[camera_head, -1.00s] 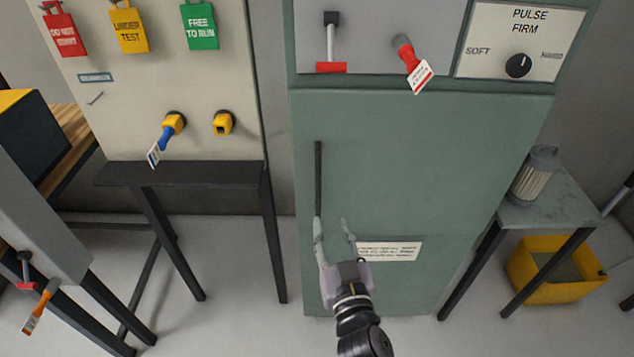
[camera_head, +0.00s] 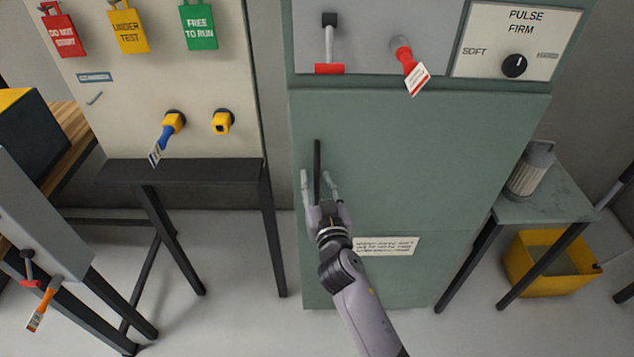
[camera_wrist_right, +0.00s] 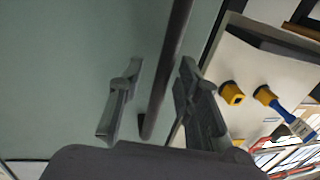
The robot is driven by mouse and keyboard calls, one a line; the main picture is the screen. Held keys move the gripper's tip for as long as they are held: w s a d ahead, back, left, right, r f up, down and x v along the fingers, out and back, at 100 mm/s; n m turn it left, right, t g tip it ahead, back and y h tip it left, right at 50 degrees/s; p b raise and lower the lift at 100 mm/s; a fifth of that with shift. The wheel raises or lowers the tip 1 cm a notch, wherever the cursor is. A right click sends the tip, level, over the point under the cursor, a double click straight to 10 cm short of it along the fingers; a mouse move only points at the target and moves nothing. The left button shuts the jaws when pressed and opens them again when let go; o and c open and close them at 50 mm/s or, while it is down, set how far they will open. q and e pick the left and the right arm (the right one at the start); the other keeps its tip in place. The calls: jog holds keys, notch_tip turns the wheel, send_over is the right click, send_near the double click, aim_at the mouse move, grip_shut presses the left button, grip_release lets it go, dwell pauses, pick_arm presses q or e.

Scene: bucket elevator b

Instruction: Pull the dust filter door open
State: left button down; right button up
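The dust filter door (camera_head: 430,160) is the large green panel of the cabinet, and it looks closed. Its handle (camera_head: 317,160) is a dark upright bar near the door's left edge. My right gripper (camera_head: 318,182) is open, with one finger on each side of the handle's lower part. In the right wrist view the handle (camera_wrist_right: 165,75) runs between the two spread fingers (camera_wrist_right: 155,100), with gaps visible on both sides; contact does not show. My left gripper is not in view.
A side table (camera_head: 555,195) with a ribbed canister (camera_head: 531,168) stands right of the cabinet, above a yellow bin (camera_head: 552,265). A dark bench (camera_head: 180,172) stands left. Floor before the door is clear.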

jog(key=shift+c, duration=0.3)
grip_shut()
dwell(0.5)
